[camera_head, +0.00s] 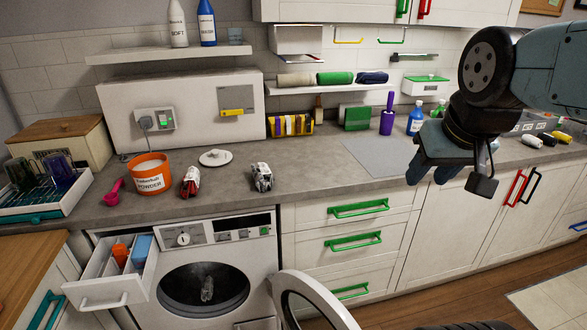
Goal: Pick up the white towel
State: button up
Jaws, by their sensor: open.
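A rolled off-white towel (295,79) lies at the left end of the small wall shelf, beside a green roll (335,78) and a dark blue roll (371,77). A small white roll (530,141) also lies on the counter at the right, beside a dark and a yellow one; I cannot tell whether it is a towel. My gripper (428,177) is open, with nothing seen in it. It hangs in front of the counter's right part, pointing down, apart from both white rolls.
A purple-handled brush (388,115) and a blue bottle (415,118) stand near the shelf. A grey mat (382,155) lies bare on the counter.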

aim_at(263, 179)
jog(key=z, duration=1.2)
jog(key=k, duration=1.6)
jog(key=u, duration=1.6)
jog(key=i, duration=1.65)
jog(key=z, duration=0.1)
